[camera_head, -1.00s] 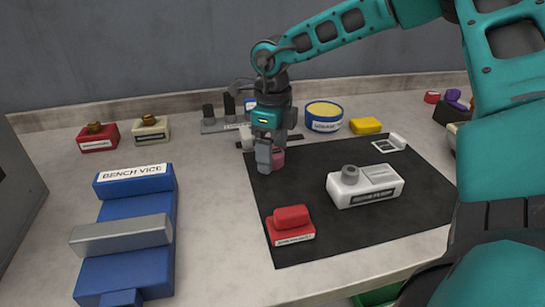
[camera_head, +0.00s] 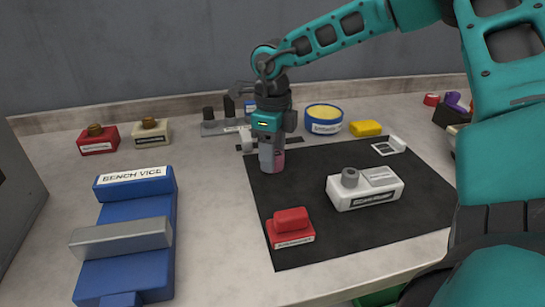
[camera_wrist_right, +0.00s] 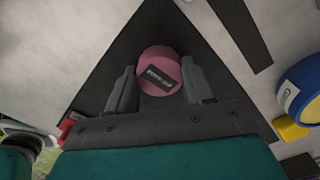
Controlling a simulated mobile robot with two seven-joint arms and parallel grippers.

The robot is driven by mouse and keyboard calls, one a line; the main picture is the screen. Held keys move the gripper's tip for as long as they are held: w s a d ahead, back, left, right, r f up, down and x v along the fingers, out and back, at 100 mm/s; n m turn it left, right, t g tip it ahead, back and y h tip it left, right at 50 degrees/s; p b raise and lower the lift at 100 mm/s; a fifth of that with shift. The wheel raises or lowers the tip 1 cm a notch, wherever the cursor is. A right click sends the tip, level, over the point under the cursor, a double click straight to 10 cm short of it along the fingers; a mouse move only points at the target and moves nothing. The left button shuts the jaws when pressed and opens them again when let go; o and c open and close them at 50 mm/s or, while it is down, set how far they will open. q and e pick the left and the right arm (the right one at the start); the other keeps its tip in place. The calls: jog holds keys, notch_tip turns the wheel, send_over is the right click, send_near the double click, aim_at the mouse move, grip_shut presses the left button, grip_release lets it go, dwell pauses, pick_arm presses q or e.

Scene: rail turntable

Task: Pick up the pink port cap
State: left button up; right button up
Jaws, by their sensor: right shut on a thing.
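The pink port cap (camera_wrist_right: 158,66) is a round pink piece with a dark label on top, between the two fingers in the right wrist view. In the head view only a narrow pink strip of the cap (camera_head: 280,160) shows beside the fingers. My right gripper (camera_wrist_right: 160,92) is shut on the cap, at the back left corner of the black mat (camera_head: 330,235). In the head view my right gripper (camera_head: 270,162) points straight down, and its fingers hide most of the cap. I cannot tell whether the cap still touches the mat. My left gripper is not in view.
A white pump-like block (camera_head: 365,190) and a red block (camera_head: 290,228) stand on the mat. The blue bench vice (camera_head: 135,190) is at left. A yellow-topped blue tin (camera_head: 323,120) and a yellow block (camera_head: 366,128) stand behind the mat. The mat's front right is clear.

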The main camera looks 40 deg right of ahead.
notch_tip(320, 180, up, 19)
jog(key=p, duration=0.3)
jog(key=s+d+n, duration=0.7)
jog(key=s, duration=0.3)
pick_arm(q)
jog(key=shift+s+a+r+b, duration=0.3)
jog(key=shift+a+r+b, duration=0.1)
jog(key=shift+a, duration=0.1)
pick_arm(e)
jog(key=s+a+f+n, duration=0.1)
jog(key=s+f+n, duration=0.1)
jog(key=n, duration=0.3)
jog(key=s+a+f+n, duration=0.1)
jog(key=s+f+n, duration=0.1)
jog(key=n, duration=0.3)
jog(key=s+a+f+n, duration=0.2)
jog(key=n, duration=0.4)
jog(key=shift+s+f, duration=0.25)
jog(key=shift+s, duration=0.1)
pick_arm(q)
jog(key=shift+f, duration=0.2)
